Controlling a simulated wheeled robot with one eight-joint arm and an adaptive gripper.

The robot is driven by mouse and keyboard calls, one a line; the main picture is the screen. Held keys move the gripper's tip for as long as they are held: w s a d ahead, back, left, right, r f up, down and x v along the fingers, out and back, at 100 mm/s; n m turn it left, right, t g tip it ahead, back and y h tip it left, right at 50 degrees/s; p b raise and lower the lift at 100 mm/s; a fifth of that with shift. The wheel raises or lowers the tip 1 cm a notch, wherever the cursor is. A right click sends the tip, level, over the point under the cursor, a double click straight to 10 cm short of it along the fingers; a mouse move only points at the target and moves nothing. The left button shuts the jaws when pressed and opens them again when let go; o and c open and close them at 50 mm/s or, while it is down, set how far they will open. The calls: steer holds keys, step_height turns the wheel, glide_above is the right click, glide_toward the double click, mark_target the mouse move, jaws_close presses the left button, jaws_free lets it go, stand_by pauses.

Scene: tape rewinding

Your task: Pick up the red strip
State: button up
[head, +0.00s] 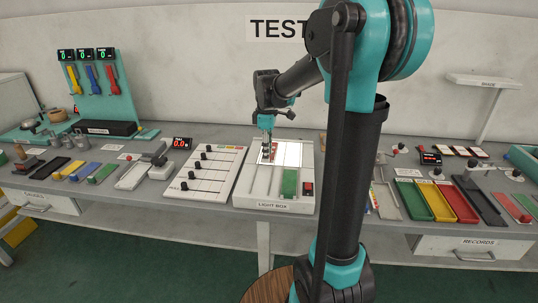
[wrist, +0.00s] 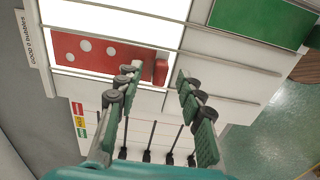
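The red strip (wrist: 95,52) with white round spots lies on the lit white panel of the light box in the wrist view. Its right end has a raised red tab (wrist: 160,72). My gripper (wrist: 157,76) is open, with the tab showing between its two fingertips; I cannot tell whether a finger touches it. In the head view my gripper (head: 267,138) points down over the left part of the light box (head: 275,205), and the strip is mostly hidden behind it.
A green strip (head: 290,183) lies on the light box front, also seen in the wrist view (wrist: 262,20). A red and black switch (head: 308,188) is beside it. A slider panel (head: 205,170) stands to the left. Green, yellow and red trays (head: 411,201) are to the right.

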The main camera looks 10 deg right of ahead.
steer(key=shift+f, duration=0.3)
steer(key=shift+c, duration=0.3)
jaws_close()
step_height(320, 180, up, 20)
stand_by(0.5)
